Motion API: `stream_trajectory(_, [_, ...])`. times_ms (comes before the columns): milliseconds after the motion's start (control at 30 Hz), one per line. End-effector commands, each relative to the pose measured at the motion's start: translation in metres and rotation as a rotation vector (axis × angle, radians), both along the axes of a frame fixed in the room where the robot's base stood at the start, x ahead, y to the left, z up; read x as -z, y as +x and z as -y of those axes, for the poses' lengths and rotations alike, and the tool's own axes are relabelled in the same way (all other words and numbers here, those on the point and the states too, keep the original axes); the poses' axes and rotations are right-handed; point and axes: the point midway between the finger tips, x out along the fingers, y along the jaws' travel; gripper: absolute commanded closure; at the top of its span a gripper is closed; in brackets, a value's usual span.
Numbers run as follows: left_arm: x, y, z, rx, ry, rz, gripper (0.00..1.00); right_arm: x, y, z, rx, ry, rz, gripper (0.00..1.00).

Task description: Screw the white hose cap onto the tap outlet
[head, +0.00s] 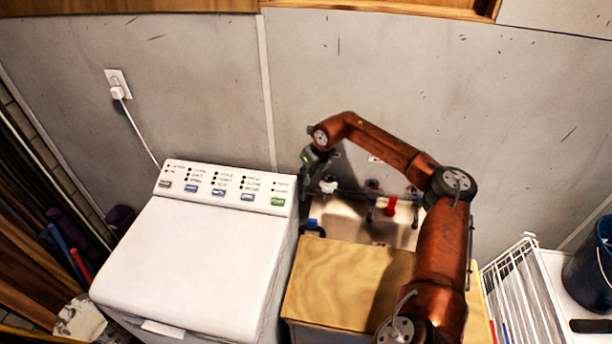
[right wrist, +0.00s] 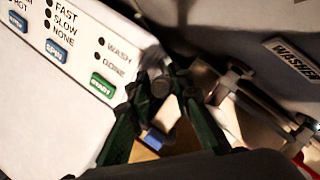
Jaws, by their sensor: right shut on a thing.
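My right gripper (head: 308,174) hangs at the rear right corner of the washing machine, left of the wall taps. In the right wrist view its dark green fingers (right wrist: 161,88) are closed around a small round thing, dark in the shade. I take this for the hose cap, but its white colour does not show there. A white fitting (head: 328,186) shows just right of the fingers in the head view. The tap pipework (head: 352,193) runs along the wall, with a red handle (head: 390,206). The tap outlet cannot be made out clearly. My left gripper is out of view.
The white washing machine (head: 190,260) stands left, its panel close to my fingers. A basin (head: 345,228) lies below the taps, behind a wooden top (head: 340,280). A blue part (head: 312,225) sits between machine and basin. A white wire rack (head: 515,290) stands right.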

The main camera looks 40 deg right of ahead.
Motion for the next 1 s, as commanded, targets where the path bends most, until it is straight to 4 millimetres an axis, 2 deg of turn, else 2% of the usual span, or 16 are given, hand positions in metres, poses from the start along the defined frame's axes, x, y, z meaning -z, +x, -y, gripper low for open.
stream_trajectory(267, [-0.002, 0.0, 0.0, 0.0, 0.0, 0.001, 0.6, -0.001, 0.0, -0.002, 0.021, 0.002, -0.001, 1.0])
stream_trajectory(467, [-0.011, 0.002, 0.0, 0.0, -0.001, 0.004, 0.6, -0.003, 0.0, -0.003, 0.208, 0.002, 0.002, 1.0])
stream_trajectory(500, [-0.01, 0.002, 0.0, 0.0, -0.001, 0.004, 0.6, -0.001, 0.0, -0.002, 0.238, 0.002, -0.001, 0.8])
stream_trajectory(800, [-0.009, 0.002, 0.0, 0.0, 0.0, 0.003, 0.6, 0.0, 0.0, -0.001, 0.232, 0.001, -0.002, 0.6])
stream_trajectory(1000, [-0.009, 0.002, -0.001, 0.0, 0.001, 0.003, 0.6, 0.001, 0.0, 0.0, 0.231, 0.001, -0.002, 0.6])
